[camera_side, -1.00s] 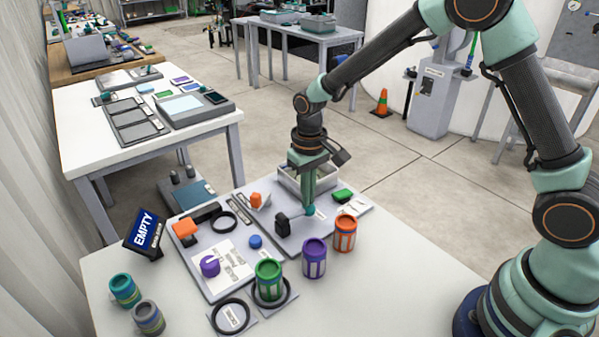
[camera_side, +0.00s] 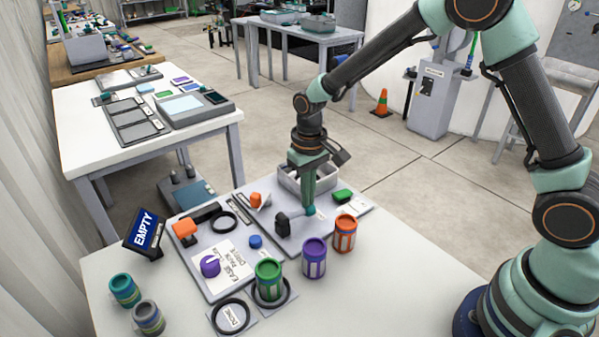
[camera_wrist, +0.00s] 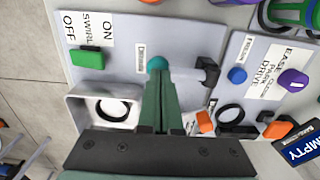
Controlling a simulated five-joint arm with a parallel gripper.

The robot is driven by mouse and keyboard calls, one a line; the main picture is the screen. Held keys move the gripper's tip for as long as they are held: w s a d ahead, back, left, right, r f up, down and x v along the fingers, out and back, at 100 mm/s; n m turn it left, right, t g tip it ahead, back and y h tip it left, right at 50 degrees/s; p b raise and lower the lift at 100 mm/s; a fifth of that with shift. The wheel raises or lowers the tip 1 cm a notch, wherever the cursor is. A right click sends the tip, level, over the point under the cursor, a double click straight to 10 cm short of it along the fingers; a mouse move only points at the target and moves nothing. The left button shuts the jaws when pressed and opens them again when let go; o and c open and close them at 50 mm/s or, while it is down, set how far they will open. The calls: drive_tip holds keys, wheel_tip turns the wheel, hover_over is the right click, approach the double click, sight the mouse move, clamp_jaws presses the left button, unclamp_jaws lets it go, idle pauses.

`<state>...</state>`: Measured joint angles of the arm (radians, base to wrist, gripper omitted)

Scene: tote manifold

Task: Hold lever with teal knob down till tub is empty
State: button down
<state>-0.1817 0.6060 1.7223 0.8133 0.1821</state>
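The teal knob (camera_side: 311,211) is at the end of a lever whose dark pivot block (camera_side: 283,224) stands on a grey panel. In the wrist view the knob (camera_wrist: 157,65) shows just beyond my fingertips. My gripper (camera_side: 309,206) points down at the knob, its fingers together, and seems to touch it from above; they do not look closed around it. The wrist view shows the fingers (camera_wrist: 160,78) side by side. The grey tub (camera_side: 322,190) is behind my gripper, partly hidden. In the wrist view the tub (camera_wrist: 76,112) shows a pale round patch with a dark ring inside; no liquid is clear.
An EMPTY sign (camera_side: 145,232) stands at the left. An orange piece (camera_side: 256,200) and a green button (camera_side: 342,195) flank the lever. Purple (camera_side: 314,260), orange (camera_side: 345,235) and green (camera_side: 268,282) canisters stand in front. The table's right front is clear.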

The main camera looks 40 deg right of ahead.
drive_tip(key=shift+r, duration=0.1)
idle(0.5)
drive_tip(key=shift+r, duration=2.65)
drive_tip(key=shift+d+r, duration=0.1)
drive_tip(key=shift+r, duration=0.1)
drive_tip(key=s+d+r+t, duration=0.2)
drive_tip(key=s+d+r, duration=0.2)
drive_tip(key=s+r, duration=0.2)
drive_tip(key=s+d+r+t, duration=0.3)
drive_tip(key=s+r, duration=0.4)
drive_tip(key=s, duration=0.2)
drive_tip(key=shift+d+t, duration=0.3)
drive_tip(key=shift+d, duration=0.1)
